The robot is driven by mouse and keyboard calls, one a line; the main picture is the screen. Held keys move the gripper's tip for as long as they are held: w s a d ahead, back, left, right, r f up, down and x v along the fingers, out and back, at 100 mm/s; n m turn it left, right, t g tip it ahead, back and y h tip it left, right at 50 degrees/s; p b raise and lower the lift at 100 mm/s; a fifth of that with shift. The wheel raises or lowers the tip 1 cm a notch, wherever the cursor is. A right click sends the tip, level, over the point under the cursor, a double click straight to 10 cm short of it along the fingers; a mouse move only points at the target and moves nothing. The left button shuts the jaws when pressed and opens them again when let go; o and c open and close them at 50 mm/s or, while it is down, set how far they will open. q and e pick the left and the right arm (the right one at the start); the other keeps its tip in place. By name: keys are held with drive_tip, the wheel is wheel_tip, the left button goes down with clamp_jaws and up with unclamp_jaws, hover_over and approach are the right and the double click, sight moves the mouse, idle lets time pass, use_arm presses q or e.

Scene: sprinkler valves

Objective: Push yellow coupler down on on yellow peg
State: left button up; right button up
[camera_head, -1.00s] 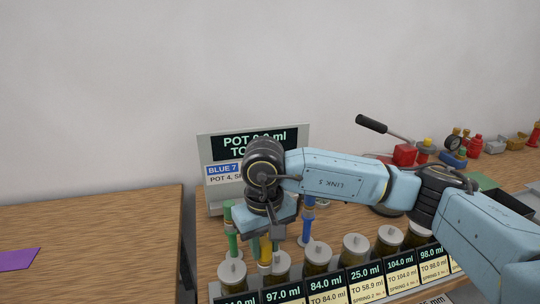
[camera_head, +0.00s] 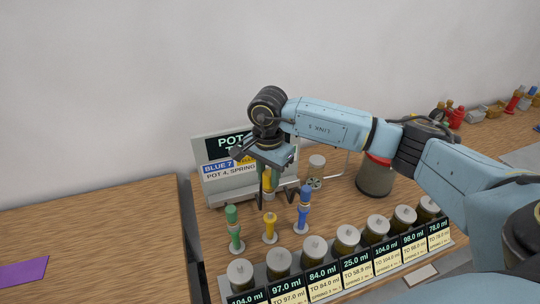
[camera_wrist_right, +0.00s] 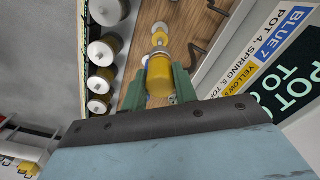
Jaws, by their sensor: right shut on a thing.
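The yellow peg (camera_head: 269,226) stands upright on a pale round base on the wooden table, between a green peg (camera_head: 233,228) and a blue peg (camera_head: 302,210). My right gripper (camera_head: 272,180) is shut on the yellow coupler (camera_head: 266,178), above and behind the peg in the head view. In the right wrist view the coupler (camera_wrist_right: 160,78) sits between the two green-grey fingers. The yellow peg (camera_wrist_right: 160,38) shows beyond it, roughly in line; I cannot tell the gap between them. My left gripper is not in view.
A row of lidded pots (camera_head: 313,250) with number displays stands in front of the pegs. A sign stand (camera_head: 210,185) is close behind the gripper. Dark hooks (camera_wrist_right: 196,54) stand near the peg. A purple sheet (camera_head: 22,272) lies on the left table.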

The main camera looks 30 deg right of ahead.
drive_tip(key=shift+w+d+r+m, duration=0.1)
drive_tip(key=shift+d+r+m, duration=0.05)
drive_tip(key=shift+d+m, duration=0.25)
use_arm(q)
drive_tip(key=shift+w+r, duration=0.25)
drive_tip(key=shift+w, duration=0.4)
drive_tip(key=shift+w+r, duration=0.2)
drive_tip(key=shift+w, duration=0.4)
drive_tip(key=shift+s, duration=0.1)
use_arm(e)
drive_tip(key=shift+a, duration=0.1)
